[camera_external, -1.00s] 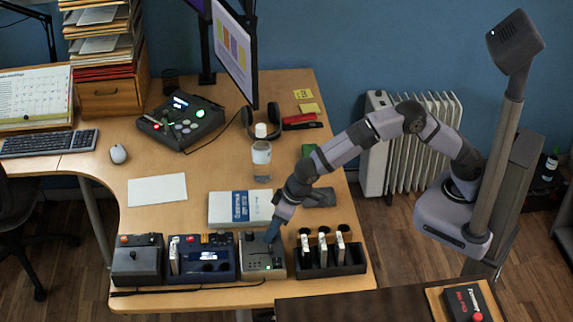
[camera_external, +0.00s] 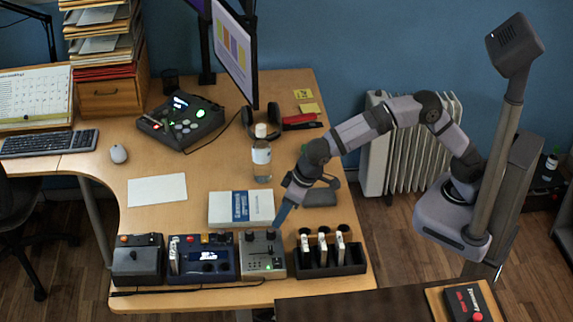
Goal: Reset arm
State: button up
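My gripper (camera_external: 281,217) is over the front right part of the wooden desk, pointing down and slightly left. Its narrow blue-grey tip is just behind the grey control box (camera_external: 262,262), near its back right corner. A small green light shows on that box. Whether the tip touches anything cannot be told. The fingers are too small to tell open from shut, and I see no object held.
A black rack (camera_external: 330,262) with several upright items stands right of the grey box. A blue-faced device (camera_external: 203,265) and a dark box (camera_external: 138,262) stand left. A book (camera_external: 241,208), a bottle (camera_external: 261,160) and a monitor (camera_external: 232,50) are behind.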

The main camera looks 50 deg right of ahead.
jog(key=d+r+m+g+h+p, duration=0.1)
jog(key=d+r+p, duration=0.15)
jog(key=d, duration=1.05)
jog(key=d+r+m+g+h+p, duration=0.15)
jog(key=d+p, duration=0.25)
jog(key=d, duration=0.8)
jog(key=s+d+m+g+p, duration=0.1)
jog(key=s+d+p, duration=0.4)
jog(key=s+d, duration=1)
jog(key=d+m, duration=0.1)
jog(key=d, duration=0.1)
jog(key=shift+d+r+y, duration=0.3)
jog(key=shift+y, duration=0.05)
